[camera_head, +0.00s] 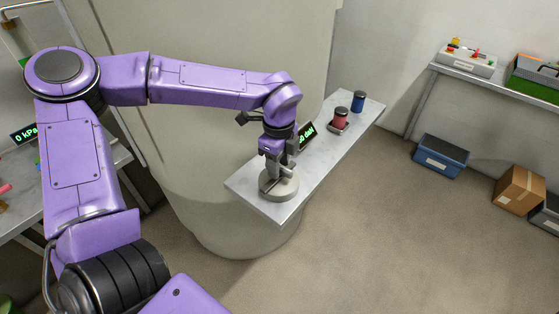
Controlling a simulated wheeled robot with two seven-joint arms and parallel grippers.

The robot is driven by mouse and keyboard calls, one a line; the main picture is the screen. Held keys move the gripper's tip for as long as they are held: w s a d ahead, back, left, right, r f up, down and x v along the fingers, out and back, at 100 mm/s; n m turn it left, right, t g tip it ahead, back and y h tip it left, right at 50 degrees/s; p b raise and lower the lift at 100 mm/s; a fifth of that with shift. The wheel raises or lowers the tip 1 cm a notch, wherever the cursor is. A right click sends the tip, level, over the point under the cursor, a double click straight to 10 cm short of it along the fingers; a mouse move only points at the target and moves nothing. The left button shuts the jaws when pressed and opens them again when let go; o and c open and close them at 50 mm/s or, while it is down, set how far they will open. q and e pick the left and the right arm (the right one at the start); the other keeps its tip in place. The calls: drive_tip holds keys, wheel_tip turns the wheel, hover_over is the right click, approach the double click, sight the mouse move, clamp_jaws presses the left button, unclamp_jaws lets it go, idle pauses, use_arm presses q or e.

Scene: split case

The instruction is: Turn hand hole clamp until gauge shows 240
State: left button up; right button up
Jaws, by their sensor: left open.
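A round grey clamp base (281,191) sits on the pale shelf at the large column. My left gripper (277,170) is open and points down right over it, with its fingers at the clamp's upper part. The gripper hides that part, so I cannot tell whether the fingers touch it. A black gauge display (307,134) with green characters stands just behind the gripper. My wrist covers part of its reading; the unit looks like daN. My right gripper is not in view.
The shelf (255,189) also bears a red jar (341,118) and a blue jar (358,102) farther back. Another display (24,134) at the left reads 0 kPa. A blue bin (440,158) and a cardboard box (518,189) stand on the right floor. The middle floor is clear.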

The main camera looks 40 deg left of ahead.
use_arm(q)
drive_tip(key=shift+s+d, duration=0.1)
drive_tip(key=shift+c, duration=0.3)
drive_tip(key=shift+f, duration=0.1)
clamp_jaws()
